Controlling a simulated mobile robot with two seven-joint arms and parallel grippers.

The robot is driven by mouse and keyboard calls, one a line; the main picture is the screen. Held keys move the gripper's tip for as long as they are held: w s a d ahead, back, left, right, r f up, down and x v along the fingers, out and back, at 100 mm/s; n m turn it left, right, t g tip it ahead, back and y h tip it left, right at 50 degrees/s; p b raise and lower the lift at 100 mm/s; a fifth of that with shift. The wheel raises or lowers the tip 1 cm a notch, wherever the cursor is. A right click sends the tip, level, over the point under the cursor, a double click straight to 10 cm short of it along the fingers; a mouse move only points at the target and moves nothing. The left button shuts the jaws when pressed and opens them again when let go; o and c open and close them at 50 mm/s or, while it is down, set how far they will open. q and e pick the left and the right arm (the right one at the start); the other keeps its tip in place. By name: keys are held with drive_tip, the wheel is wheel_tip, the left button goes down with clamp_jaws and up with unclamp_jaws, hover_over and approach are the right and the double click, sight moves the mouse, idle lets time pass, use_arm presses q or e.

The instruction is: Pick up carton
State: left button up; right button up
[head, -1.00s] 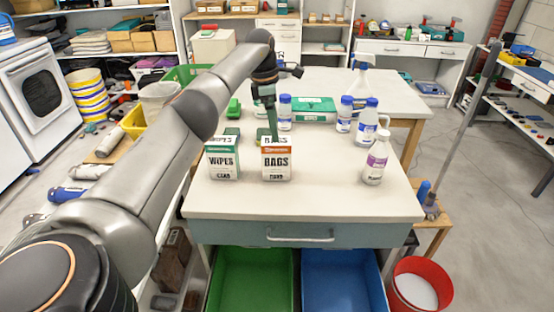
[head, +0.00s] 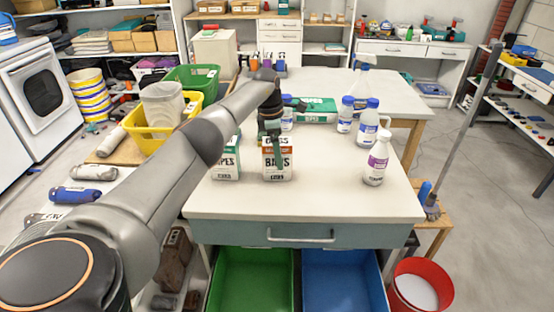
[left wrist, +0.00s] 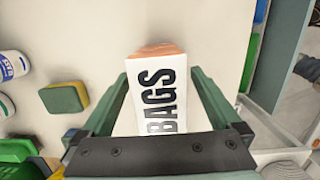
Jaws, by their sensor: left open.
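The BAGS carton (head: 277,170), white with an orange top band, stands upright near the front of the white table. My left gripper (head: 273,135) is above and at the carton's top, hiding part of it. In the left wrist view the carton (left wrist: 157,100) lies between the two green fingers of the open left gripper (left wrist: 160,78), with a small gap visible beside the left finger. The WIPES carton (head: 225,165), white and green, stands just left of it, partly covered by my arm. My right gripper is not in view.
A white bottle with a purple label (head: 376,160) stands to the right. Blue-capped bottles (head: 367,122), a spray bottle (head: 363,82) and a green box (head: 318,110) are farther back. A sponge (left wrist: 65,97) lies near the carton.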

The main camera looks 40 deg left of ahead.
use_arm(q)
drive_tip(key=shift+f, duration=0.2)
idle(0.3)
drive_tip(key=c, duration=1.4)
